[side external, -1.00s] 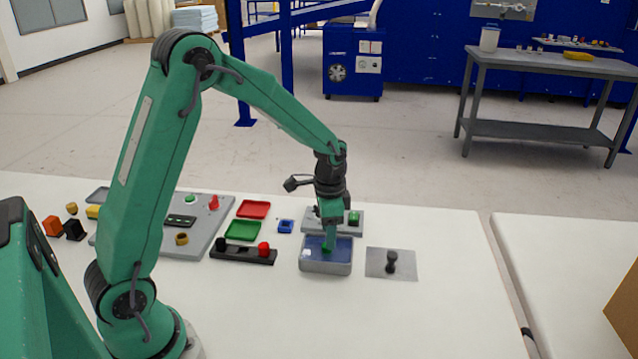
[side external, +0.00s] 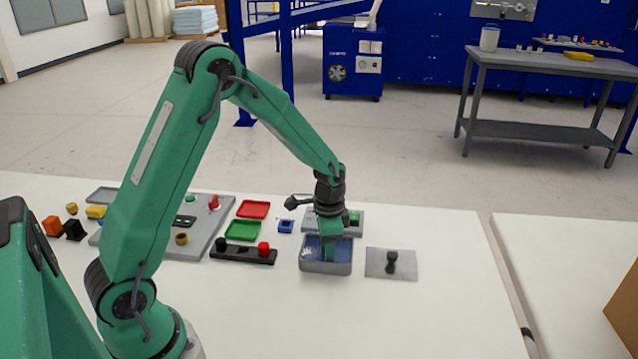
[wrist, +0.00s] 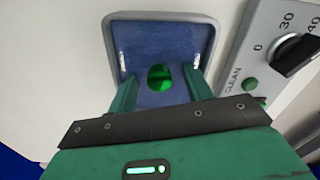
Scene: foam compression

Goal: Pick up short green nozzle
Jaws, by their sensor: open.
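The short green nozzle (wrist: 160,77) is a small, dark-centred green round piece on the blue floor of a grey-rimmed tray. My gripper (wrist: 158,82) is open in the wrist view, with one green finger on each side of the nozzle. I see gaps between the nozzle and both fingers. In the side view my gripper (side external: 329,254) points down into the tray (side external: 326,268). The nozzle cannot be told apart from the green fingers there.
A grey panel with a dial (wrist: 298,53) stands close to the tray's right in the wrist view. In the side view a grey plate with a black piece (side external: 391,263) lies right of the tray. A black rack (side external: 243,255) lies left.

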